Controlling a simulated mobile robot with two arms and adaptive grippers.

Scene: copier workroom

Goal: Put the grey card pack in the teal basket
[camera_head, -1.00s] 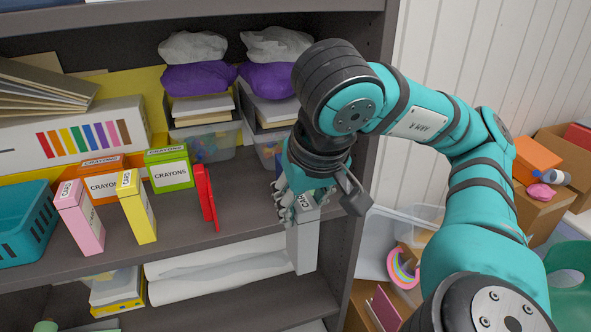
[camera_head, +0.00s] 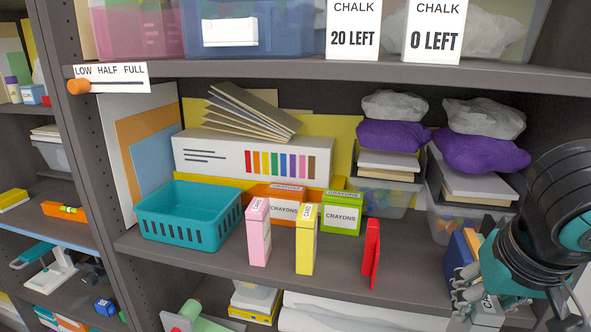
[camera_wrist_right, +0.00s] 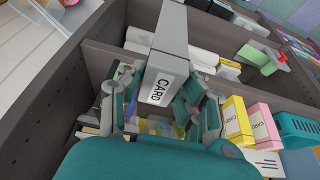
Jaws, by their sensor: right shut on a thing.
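The grey card pack (camera_head: 490,318) is held by my right gripper (camera_head: 484,298) at the lower right of the head view, in front of the shelf's right part. In the right wrist view, the fingers (camera_wrist_right: 163,103) are shut around the labelled end of the grey card pack (camera_wrist_right: 170,38). The teal basket (camera_head: 185,228) sits on the shelf at the left, well apart from the gripper; its open top looks empty where I can see in. Part of the teal basket (camera_wrist_right: 296,128) shows at the right of the wrist view. My left gripper is not in view.
A pink card pack (camera_head: 257,236) and a yellow one (camera_head: 305,245) stand right of the basket, before orange and green crayon boxes (camera_head: 340,216). A thin red item (camera_head: 371,255) stands further right. An upper shelf (camera_head: 300,68) runs above.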

